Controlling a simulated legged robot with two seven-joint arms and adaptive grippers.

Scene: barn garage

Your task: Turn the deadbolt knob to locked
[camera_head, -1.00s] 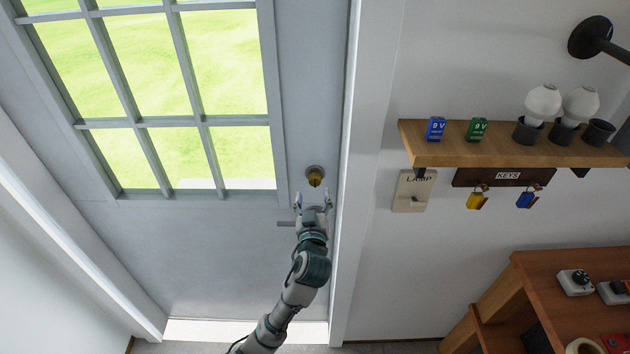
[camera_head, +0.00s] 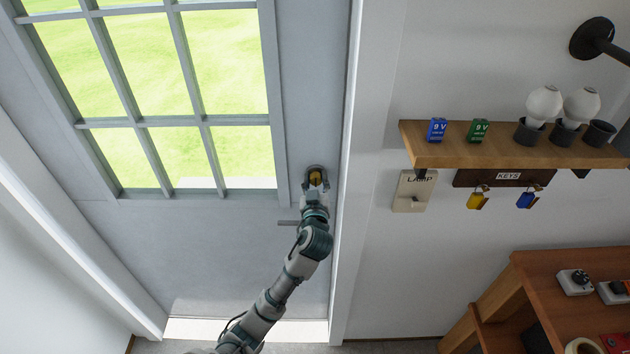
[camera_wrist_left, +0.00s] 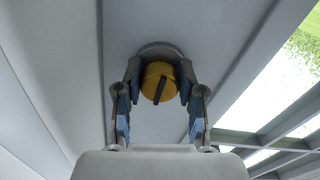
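The deadbolt knob (camera_head: 316,177) is a small brass-yellow knob on a round grey plate, on the grey door (camera_head: 240,240) near its right edge. In the left wrist view the knob (camera_wrist_left: 158,82) fills the space between my fingertips, with a dark bar across its face, tilted slightly from upright. My left gripper (camera_head: 316,180) is at the knob, one finger on each side. In the wrist view the fingertips (camera_wrist_left: 159,84) appear to touch or nearly touch its sides; an exact contact gap is too small to see. My right gripper is in neither view.
A door handle (camera_head: 288,222) sticks out left of my wrist, below the knob. The door frame (camera_head: 362,180) stands close on the right. Beyond it are a lamp switch (camera_head: 412,192), a wooden shelf (camera_head: 500,158) and a key rack (camera_head: 490,177).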

